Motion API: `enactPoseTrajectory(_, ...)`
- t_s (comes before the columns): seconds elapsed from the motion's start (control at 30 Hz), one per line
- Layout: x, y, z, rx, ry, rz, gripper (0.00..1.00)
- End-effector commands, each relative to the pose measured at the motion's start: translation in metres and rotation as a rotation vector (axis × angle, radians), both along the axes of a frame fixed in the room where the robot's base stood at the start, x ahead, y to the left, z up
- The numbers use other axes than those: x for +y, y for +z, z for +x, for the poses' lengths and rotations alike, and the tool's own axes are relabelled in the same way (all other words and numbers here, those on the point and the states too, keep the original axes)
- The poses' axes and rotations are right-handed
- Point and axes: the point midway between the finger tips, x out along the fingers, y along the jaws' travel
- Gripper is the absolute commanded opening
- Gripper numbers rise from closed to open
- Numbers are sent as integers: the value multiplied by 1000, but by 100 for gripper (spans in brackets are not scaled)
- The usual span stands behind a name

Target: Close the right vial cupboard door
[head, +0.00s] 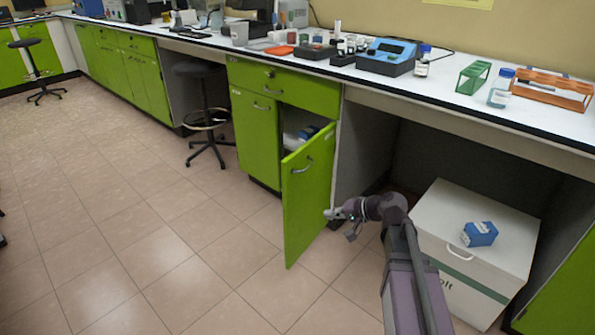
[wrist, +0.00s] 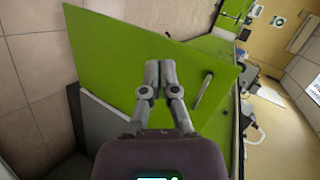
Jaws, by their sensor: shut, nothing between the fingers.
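The right vial cupboard door (head: 308,196) is green with a metal handle (head: 302,166) and stands wide open, swung out from the cabinet. Blue and white boxes (head: 303,135) show in the opening behind it. My gripper (head: 329,214) is shut and empty, close to the door's right side at about mid height. In the wrist view the door (wrist: 120,55) fills the middle, turned on its side, with its handle (wrist: 203,90) right of my gripper (wrist: 153,66). The fingertips lie over the green panel; I cannot tell whether they touch it.
The left cupboard door (head: 256,135) and the drawer (head: 285,88) above are shut. A white box (head: 470,265) with a blue carton (head: 479,234) on it stands under the bench to the right. A stool (head: 205,120) stands to the left. The tiled floor in front is clear.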

Motion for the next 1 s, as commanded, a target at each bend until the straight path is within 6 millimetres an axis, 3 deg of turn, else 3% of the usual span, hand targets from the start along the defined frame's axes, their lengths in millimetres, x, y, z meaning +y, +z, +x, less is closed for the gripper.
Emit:
enactPoseTrajectory(0.2, 1, 33, 39, -52, -91, 281, 0)
enactPoseTrajectory(0.4, -5, 58, 60, -78, -152, 465, 0)
enactPoseTrajectory(0.6, -10, 69, 67, -86, -177, 540, 0)
enactPoseTrajectory(1.0, -9, 70, 68, -86, -177, 544, 0)
